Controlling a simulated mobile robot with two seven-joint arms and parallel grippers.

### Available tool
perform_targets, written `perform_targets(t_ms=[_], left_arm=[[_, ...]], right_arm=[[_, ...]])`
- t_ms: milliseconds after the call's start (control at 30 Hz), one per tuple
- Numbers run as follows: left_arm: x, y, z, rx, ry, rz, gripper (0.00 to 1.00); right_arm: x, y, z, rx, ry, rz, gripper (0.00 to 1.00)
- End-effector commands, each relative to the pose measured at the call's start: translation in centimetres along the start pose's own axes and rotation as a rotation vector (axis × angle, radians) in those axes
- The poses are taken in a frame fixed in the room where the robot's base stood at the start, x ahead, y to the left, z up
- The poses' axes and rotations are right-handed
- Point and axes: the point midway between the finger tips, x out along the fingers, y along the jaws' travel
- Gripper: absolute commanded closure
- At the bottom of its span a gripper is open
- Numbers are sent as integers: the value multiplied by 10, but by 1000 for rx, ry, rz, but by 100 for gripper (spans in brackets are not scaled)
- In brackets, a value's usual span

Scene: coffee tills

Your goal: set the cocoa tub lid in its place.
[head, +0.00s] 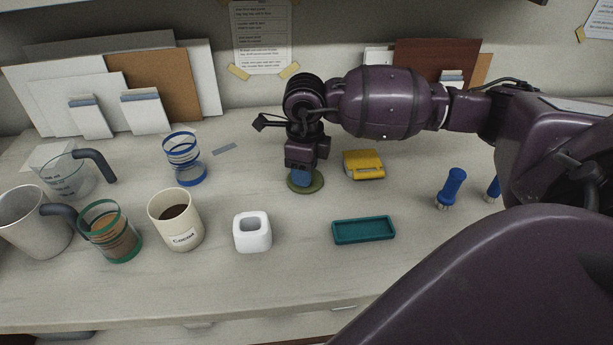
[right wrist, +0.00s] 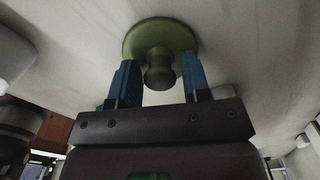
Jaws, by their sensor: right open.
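The cocoa tub lid, a round olive-green disc with a knob, lies on the table under my right gripper in the head view (head: 305,187). In the right wrist view the lid (right wrist: 160,40) shows its knob between the fingertips. My right gripper (head: 304,175) is open, its blue fingers on either side of the knob with gaps visible; it also shows in the right wrist view (right wrist: 159,78). The cocoa tub (head: 183,234), a cream cup labelled "Cocoa", stands upright and open with brown contents, to the left. My left gripper is not in view.
A white square holder (head: 252,246), a teal tray (head: 364,238) and a yellow object (head: 363,164) stand nearby. Blue-banded glass (head: 186,175), green-banded glass (head: 121,251), metal pitcher (head: 32,222) and measuring jug (head: 68,187) crowd the left. A blue-handled tool (head: 452,187) stands right.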

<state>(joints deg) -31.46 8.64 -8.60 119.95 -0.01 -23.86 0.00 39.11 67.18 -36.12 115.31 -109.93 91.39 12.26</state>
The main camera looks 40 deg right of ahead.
Motion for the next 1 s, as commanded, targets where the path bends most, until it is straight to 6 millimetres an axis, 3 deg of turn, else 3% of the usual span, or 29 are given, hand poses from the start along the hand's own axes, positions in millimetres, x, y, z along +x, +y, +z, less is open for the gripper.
perform_targets(t_ms=[67,333,567,833,1000], left_arm=[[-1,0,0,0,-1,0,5],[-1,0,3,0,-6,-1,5],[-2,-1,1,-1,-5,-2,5],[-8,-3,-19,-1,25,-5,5],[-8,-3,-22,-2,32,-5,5]], right_arm=[[0,0,0,0,0,0,56],[0,0,0,0,0,0,98],[-9,0,0,0,-2,-2,99],[-34,0,0,-1,-3,-4,99],[-34,0,0,-1,1,0,99]])
